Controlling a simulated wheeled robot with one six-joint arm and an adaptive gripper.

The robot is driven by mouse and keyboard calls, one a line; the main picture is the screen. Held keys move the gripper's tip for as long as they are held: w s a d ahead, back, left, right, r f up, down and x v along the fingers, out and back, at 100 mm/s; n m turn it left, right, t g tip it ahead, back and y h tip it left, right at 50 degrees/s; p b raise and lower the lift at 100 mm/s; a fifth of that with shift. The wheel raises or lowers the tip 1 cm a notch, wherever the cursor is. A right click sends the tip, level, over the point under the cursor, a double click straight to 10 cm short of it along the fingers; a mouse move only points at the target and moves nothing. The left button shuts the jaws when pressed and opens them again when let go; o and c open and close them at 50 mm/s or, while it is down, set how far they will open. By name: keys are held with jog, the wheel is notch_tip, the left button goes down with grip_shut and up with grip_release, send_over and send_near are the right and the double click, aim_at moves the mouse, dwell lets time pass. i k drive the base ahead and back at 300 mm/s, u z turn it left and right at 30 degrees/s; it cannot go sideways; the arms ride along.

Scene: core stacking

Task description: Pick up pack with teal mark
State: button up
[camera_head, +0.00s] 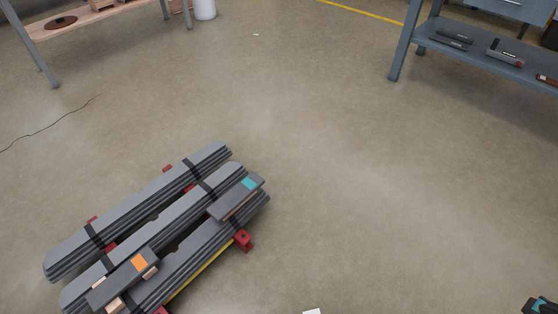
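The pack with the teal mark (237,198) is a flat dark grey slab with a teal square near its upper right end. It lies tilted across the long strapped grey bundles, at their right end. A similar pack with an orange mark (122,279) lies across the bundles at lower left. My gripper is not in view, so its state and its distance from the packs do not show.
Long grey bundles (150,205) rest on red supports (243,240) on the floor. A blue-grey shelf (470,45) stands at upper right, a wooden-topped table (90,18) at upper left. A dark, teal-accented object (541,306) is cut off at lower right. The middle floor is clear.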

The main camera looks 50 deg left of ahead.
aim_at(228, 202)
jog(key=i, duration=2)
jog(key=u, duration=3.8)
jog(key=i, duration=1)
